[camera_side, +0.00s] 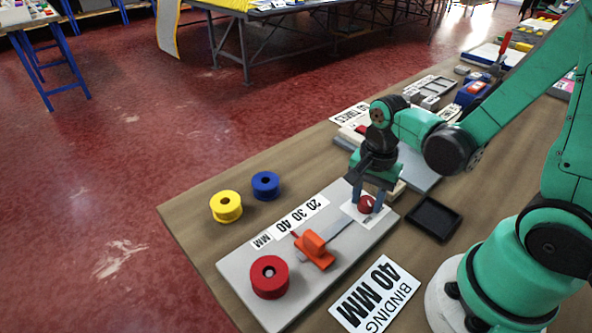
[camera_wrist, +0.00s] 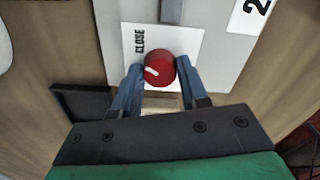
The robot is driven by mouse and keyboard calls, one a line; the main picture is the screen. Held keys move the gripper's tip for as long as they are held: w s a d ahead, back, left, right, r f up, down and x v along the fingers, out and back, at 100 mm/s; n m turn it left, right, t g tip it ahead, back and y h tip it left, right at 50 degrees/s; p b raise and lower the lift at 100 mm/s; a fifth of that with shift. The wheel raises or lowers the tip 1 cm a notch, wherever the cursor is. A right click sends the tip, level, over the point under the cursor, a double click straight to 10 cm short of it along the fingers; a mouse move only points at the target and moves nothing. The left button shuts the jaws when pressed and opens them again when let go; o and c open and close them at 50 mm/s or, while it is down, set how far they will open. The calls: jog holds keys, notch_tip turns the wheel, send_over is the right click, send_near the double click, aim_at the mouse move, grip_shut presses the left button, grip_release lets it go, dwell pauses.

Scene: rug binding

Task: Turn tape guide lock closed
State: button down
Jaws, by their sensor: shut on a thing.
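The tape guide lock is a red round knob (camera_side: 367,204) on a white plate at the far end of the grey board (camera_side: 238,267). In the wrist view the knob (camera_wrist: 159,70) carries a white pointer mark, slanting on its left side. The word CLOSE (camera_wrist: 139,39) is printed on the white plate, up and left of the knob. My gripper (camera_side: 368,198) reaches down over the knob, and its two blue fingers are shut on it from both sides. The fingers also show in the wrist view (camera_wrist: 159,79). An orange tape guide (camera_side: 314,249) sits on the grey strip.
A red roll (camera_side: 269,277) stands on the board's near end. A yellow roll (camera_side: 226,206) and a blue roll (camera_side: 265,185) stand on the table left of the board. A black tray (camera_side: 434,218) and a BINDING 40 MM card (camera_side: 375,296) lie to the right.

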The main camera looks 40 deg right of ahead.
aim_at(367, 200)
jog(key=shift+m, duration=1.5)
jog(key=shift+c, duration=2.2)
grip_release()
jog(key=shift+r, duration=2.8)
